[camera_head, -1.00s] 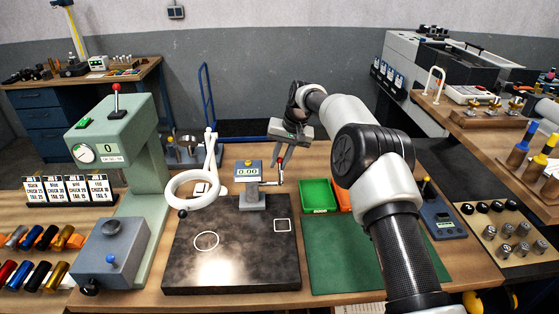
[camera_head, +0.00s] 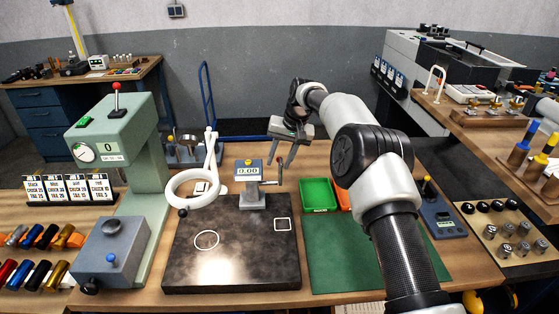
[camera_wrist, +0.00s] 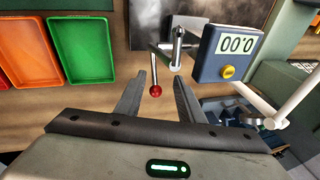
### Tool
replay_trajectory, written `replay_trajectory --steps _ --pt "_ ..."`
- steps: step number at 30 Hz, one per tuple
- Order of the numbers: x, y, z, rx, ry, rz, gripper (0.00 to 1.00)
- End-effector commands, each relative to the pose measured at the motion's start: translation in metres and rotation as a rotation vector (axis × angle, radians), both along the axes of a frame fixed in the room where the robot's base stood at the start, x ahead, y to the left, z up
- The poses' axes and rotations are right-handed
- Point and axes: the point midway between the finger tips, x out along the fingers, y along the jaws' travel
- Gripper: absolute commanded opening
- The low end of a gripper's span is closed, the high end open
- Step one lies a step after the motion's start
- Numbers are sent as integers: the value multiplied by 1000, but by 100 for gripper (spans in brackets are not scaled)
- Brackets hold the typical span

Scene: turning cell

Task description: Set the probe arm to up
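The probe arm (camera_head: 280,172) is a thin lever with a red ball tip, on the right side of the small grey-blue gauge (camera_head: 249,171) reading 0.00. My gripper (camera_head: 282,160) is open and points down above the lever. Its two fingers also show apart in the wrist view (camera_wrist: 158,77). I cannot tell how far the ball is from the fingers in depth.
The gauge stands on a dark plate (camera_head: 230,270). Green (camera_head: 318,195) and orange bins and a green mat (camera_head: 350,255) lie to the right.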

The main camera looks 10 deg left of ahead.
Motion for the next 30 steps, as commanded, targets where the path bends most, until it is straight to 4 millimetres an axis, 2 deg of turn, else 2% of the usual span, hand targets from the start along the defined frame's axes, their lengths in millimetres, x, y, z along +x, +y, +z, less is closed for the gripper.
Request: replay_trajectory --steps 5,18,24,30 --pt "-2 -8 27 1 -5 -1 35" --pt "-12 -39 129 2 -4 -1 35" --pt "-15 -47 155 1 -2 0 35" --pt "-17 -50 162 0 0 0 35"
